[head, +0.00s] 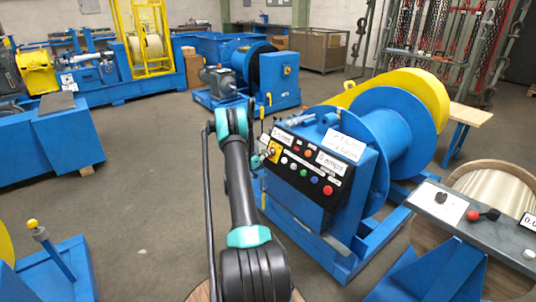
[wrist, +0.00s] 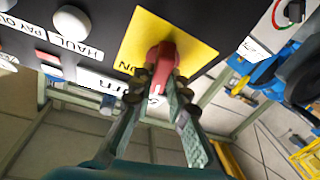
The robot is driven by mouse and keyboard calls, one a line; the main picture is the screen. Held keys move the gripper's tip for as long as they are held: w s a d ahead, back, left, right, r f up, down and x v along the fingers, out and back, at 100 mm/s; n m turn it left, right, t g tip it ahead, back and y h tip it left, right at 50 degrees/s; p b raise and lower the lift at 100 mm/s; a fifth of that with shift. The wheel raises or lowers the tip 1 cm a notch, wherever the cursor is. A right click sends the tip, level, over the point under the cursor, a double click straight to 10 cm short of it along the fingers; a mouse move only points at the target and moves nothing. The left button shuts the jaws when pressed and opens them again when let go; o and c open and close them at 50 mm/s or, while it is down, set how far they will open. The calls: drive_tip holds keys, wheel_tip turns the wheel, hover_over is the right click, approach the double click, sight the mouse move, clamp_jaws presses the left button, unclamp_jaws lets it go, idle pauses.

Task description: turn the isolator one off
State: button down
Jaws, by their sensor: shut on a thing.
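The isolator is a red rotary handle (wrist: 164,58) on a yellow plate (wrist: 140,32), set in the black panel of a blue winch machine. In the head view its yellow plate (head: 276,153) shows at the left end of the panel, partly covered by my gripper (head: 265,156). In the wrist view my gripper (wrist: 160,90) has its fingertips closed around the lower part of the red handle. The label on the plate is partly hidden, with letters like "ON" at its lower left. The handle's exact angle is hard to read.
Coloured push buttons (head: 328,190) sit beside the isolator on the panel. White "HAUL" and "PAY OUT" labels show in the wrist view. A grey console (head: 480,225) with a red-knobbed lever stands at the right. Open grey floor (head: 150,190) lies to the left.

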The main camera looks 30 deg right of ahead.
drive_tip(key=n+t+y, duration=0.1)
drive_tip(key=n, duration=0.2)
drive_tip(key=n+t+y, duration=0.1)
drive_tip(key=n, duration=0.2)
drive_tip(key=shift+n+t, duration=0.4)
drive_tip(key=c, duration=1.5)
unclamp_jaws()
drive_tip(key=shift+v, duration=3.8)
drive_tip(key=shift+r, duration=0.1)
